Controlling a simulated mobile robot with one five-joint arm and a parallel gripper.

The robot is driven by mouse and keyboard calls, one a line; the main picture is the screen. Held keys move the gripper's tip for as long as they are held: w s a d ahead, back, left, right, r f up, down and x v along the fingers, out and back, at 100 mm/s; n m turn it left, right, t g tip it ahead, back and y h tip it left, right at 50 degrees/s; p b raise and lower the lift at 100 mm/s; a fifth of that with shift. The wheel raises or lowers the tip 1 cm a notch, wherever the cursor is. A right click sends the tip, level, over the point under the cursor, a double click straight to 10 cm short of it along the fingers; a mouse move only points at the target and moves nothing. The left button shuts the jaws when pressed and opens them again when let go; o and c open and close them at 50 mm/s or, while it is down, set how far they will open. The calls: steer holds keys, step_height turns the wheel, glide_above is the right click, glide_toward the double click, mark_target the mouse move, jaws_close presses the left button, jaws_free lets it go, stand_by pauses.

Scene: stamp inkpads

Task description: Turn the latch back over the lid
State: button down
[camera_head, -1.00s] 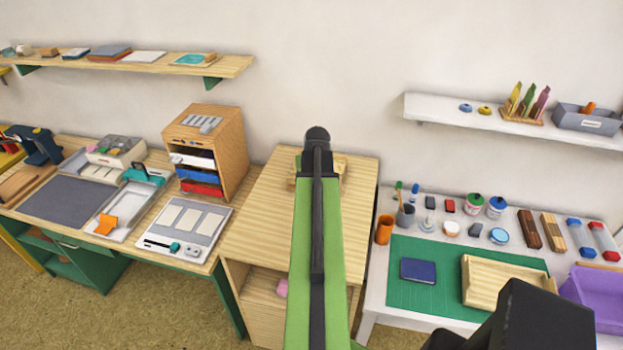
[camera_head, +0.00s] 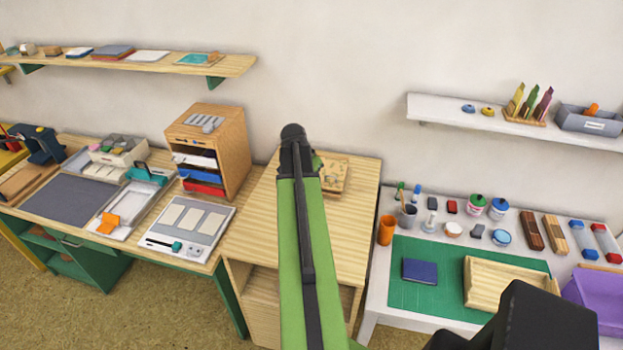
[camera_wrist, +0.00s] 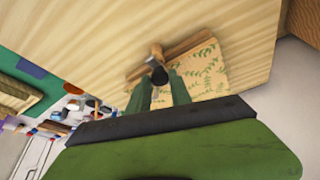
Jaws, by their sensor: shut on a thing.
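A small wooden box (camera_head: 334,176) with a leaf-patterned lid lies on the pale wooden cabinet top, partly behind my arm in the head view. In the wrist view the lid shows a green leaf print (camera_wrist: 205,70) with a brown wooden strip along one edge. The latch (camera_wrist: 157,62), a small brown piece with a dark round end, stands at that strip. My gripper (camera_wrist: 160,82) is shut on the latch, its two green fingers either side of the dark end. The fingertips and the latch's exact angle are partly hidden.
The cabinet top (camera_head: 255,215) around the box is mostly clear. A wooden drawer unit (camera_head: 222,140) stands on the desk at left. At right, a white table holds a green mat (camera_head: 420,275), a wooden tray (camera_head: 510,280) and several pots. A white shelf (camera_head: 440,113) hangs above.

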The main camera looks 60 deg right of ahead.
steer(key=shift+s+m, duration=0.1)
steer(key=shift+m, duration=0.2)
stand_by(0.4)
steer(key=c, duration=1.2)
jaws_free()
steer(key=shift+d, duration=0.1)
steer(key=p+v, duration=1)
steer(key=v, duration=0.1)
steer(key=p+v, duration=0.6)
steer(key=shift+w+r, duration=0.25)
